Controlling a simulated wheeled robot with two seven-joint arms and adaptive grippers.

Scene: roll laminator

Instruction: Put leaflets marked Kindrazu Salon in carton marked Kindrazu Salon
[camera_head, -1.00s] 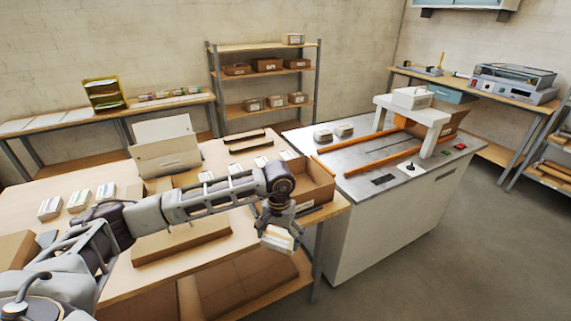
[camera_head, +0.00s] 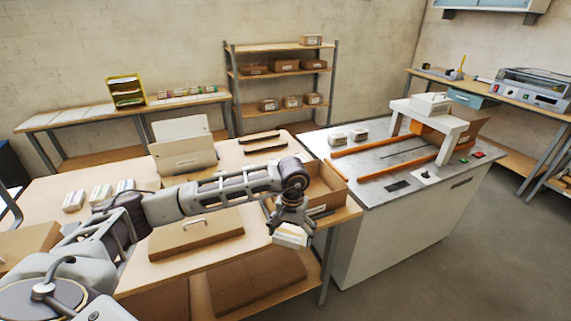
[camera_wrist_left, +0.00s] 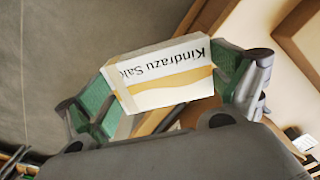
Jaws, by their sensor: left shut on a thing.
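My left gripper (camera_head: 291,226) is shut on a small white and tan bundle of leaflets (camera_head: 290,237), holding it in the air by the table's front right corner. In the left wrist view the bundle (camera_wrist_left: 160,77) sits between the green finger pads, and its print reads "Kindrazu Salo", upside down. An open brown carton (camera_head: 336,196) stands on the table just behind and right of the gripper. It bears a pale label on its front, too small to read, and my arm hides part of it. My right gripper is not in view.
Several leaflet bundles (camera_head: 101,193) stand at the table's left. A flat brown board with a handle (camera_head: 197,232) lies in front of my arm. A white upright holder (camera_head: 184,153) stands behind it. The laminator bench (camera_head: 375,215) is to the right, across a narrow gap.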

